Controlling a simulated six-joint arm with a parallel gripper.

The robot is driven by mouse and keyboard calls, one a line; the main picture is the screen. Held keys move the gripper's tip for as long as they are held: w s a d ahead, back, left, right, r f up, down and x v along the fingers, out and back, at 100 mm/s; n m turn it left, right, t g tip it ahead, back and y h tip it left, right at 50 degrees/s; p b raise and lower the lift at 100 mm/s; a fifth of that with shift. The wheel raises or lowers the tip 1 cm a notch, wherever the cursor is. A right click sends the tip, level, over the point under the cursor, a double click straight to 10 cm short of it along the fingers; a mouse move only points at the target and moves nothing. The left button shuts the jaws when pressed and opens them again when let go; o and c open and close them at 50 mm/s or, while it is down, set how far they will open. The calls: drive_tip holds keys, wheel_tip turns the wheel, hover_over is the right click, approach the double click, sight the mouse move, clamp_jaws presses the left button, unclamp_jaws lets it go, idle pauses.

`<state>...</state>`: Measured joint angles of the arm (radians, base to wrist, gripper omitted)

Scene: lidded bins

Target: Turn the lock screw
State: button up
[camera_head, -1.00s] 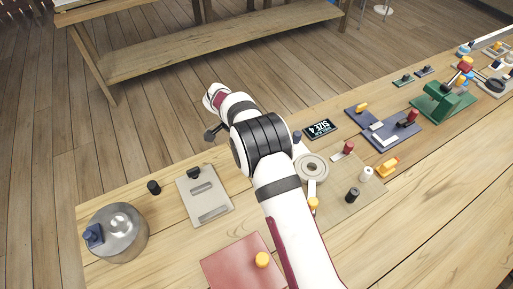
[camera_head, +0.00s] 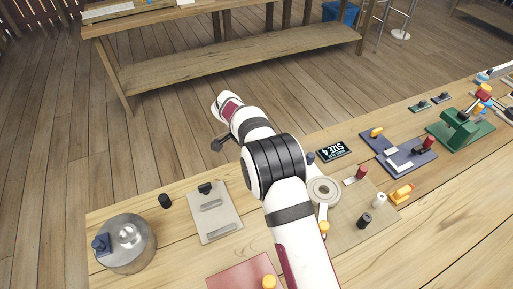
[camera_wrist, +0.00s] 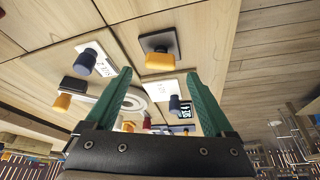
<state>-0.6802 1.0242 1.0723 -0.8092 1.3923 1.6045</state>
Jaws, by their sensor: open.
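My gripper (camera_wrist: 163,97) shows in the wrist view with its two green fingers spread wide apart. Nothing is held between them. Beyond the fingers, a yellow knob on a dark block (camera_wrist: 160,60), a dark blue knob (camera_wrist: 85,62) and another dark blue knob (camera_wrist: 174,105) show on the wooden bench. A pale ring (camera_wrist: 133,101) lies partly behind the left finger. In the head view the ring (camera_head: 323,190) sits beside my arm, and my fingers are not visible. I cannot tell which knob is the lock screw.
A metal drum (camera_head: 128,250) with a blue knob stands at the bench's left end. A grey plate (camera_head: 216,222), a red mat (camera_head: 235,276), a blue board (camera_head: 385,146) and a green fixture (camera_head: 455,130) lie along it. Bare wood shows at the front right.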

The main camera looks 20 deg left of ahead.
drive_tip(key=v, duration=1.2)
drive_tip(key=shift+s+r, duration=0.1)
drive_tip(key=shift+d+n, duration=0.15)
drive_tip(key=shift+n, duration=0.25)
drive_tip(key=c, duration=0.3)
drive_tip(key=d+n, duration=0.1)
drive_tip(key=n, duration=0.1)
drive_tip(key=w+n+y, duration=0.1)
drive_tip(key=n, duration=0.1)
drive_tip(key=d+n+g, duration=0.1)
drive_tip(key=n, duration=0.1)
drive_tip(key=shift+w+d+r+n+y, duration=0.2)
drive_tip(key=shift+d+n+y, duration=0.1)
drive_tip(key=shift+d+n, duration=0.1)
drive_tip(key=c, duration=0.3)
drive_tip(key=d+f+n, duration=0.1)
drive_tip(key=f+n, duration=0.2)
drive_tip(key=f, duration=0.2)
drive_tip(key=w+d+f+n+y, duration=0.1)
drive_tip(key=f+n, duration=0.3)
drive_tip(key=f, duration=0.1)
drive_tip(key=f+n+y, duration=0.1)
drive_tip(key=f+n, duration=0.2)
drive_tip(key=f, duration=0.2)
drive_tip(key=shift+w+d+g, duration=0.2)
drive_tip(key=shift+d+g, duration=0.2)
drive_tip(key=shift+c, duration=0.2)
clamp_jaws()
